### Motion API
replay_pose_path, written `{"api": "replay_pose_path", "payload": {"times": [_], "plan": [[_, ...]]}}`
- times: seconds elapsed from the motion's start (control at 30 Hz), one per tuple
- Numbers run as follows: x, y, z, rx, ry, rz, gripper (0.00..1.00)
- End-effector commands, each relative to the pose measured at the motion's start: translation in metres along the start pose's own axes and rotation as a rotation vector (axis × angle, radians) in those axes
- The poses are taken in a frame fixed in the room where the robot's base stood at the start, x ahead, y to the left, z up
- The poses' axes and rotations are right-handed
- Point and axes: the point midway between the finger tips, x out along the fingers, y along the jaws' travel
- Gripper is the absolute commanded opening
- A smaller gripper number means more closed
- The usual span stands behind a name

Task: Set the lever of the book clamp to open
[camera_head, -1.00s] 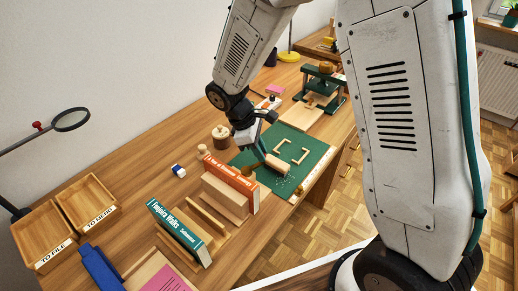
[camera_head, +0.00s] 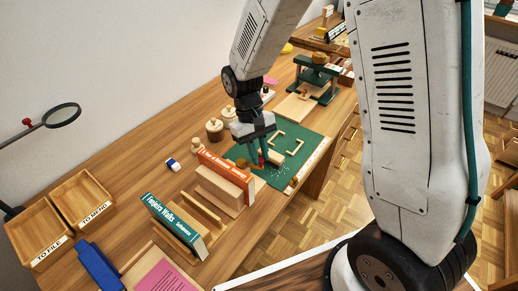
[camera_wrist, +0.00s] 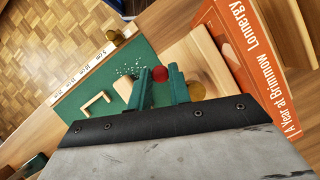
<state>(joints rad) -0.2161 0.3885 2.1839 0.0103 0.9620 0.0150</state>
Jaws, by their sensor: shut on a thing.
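My gripper (camera_head: 260,160) points down over the near-left part of the green mat, close to the orange book. In the wrist view its green fingers (camera_wrist: 160,90) are closed around a small red knob (camera_wrist: 160,74), which looks like the lever's end. A pale wooden block (camera_head: 276,158) lies right beside the fingers, and a brass-coloured round part (camera_wrist: 196,90) shows by the other finger. The fingers hide most of the lever and the clamp's body, so I cannot tell the lever's setting.
The orange book (camera_head: 227,165) stands against wooden blocks close to the gripper. A teal book (camera_head: 173,225) stands nearer. The green mat (camera_head: 312,146) holds small wooden corner pieces. A green press (camera_head: 318,78) stands at the back. Lidded wooden pots (camera_head: 214,130) stand left of the gripper.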

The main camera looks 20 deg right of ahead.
Motion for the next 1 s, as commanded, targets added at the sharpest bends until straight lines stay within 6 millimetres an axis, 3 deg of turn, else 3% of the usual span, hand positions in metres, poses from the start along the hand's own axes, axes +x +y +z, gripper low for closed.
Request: {"api": "replay_pose_path", "payload": {"times": [0.5,1.0], "plan": [[0.004,-0.012,0.01,0.287,0.0,-0.12,0.0],[0.004,-0.015,0.011,0.329,0.001,-0.137,0.0]]}}
